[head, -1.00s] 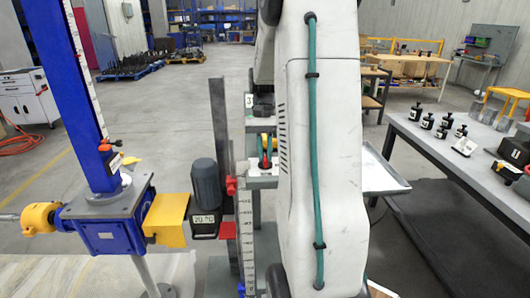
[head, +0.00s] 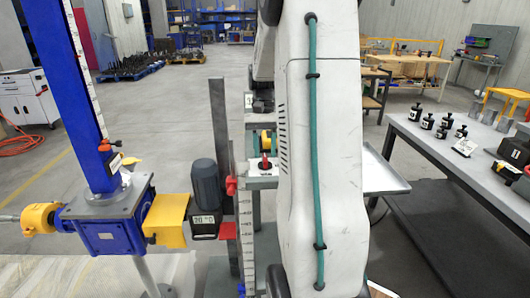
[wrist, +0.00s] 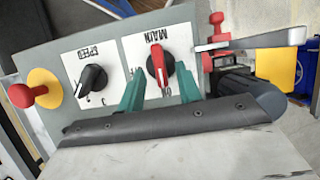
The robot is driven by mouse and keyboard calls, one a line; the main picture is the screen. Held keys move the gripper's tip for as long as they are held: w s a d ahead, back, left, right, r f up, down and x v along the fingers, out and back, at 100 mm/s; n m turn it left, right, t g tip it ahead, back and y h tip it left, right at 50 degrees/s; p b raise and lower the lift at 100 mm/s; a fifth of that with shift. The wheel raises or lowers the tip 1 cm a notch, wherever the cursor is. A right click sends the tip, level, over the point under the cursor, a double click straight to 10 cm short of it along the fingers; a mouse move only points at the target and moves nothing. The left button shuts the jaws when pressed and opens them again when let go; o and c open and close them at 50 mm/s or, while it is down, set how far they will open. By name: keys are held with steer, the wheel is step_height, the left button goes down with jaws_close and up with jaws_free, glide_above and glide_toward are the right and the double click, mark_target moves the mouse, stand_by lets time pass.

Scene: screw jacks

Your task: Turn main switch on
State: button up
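The red MAIN switch (wrist: 157,66) sits on a white plate of a grey control panel (wrist: 95,42) in the wrist view, with its lettering upside down. Its handle lies along the picture's height, slightly tilted. My gripper (wrist: 159,77) is open, with one green finger on each side of the switch handle and visible gaps between. Whether the fingertips reach down to handle depth is hard to tell. In the head view the red switch (head: 264,163) shows small beside my white arm, which hides part of the panel and gripper.
Beside the switch are a black SPEED knob (wrist: 92,78) and a red mushroom button (wrist: 21,96) on a yellow base. A flat metal bar (wrist: 258,41) crosses close to the right finger.

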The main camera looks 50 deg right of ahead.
steer(key=v, duration=0.6)
steer(key=shift+r, duration=0.4)
steer(key=shift+w+d, duration=0.1)
steer(key=shift+d, duration=0.05)
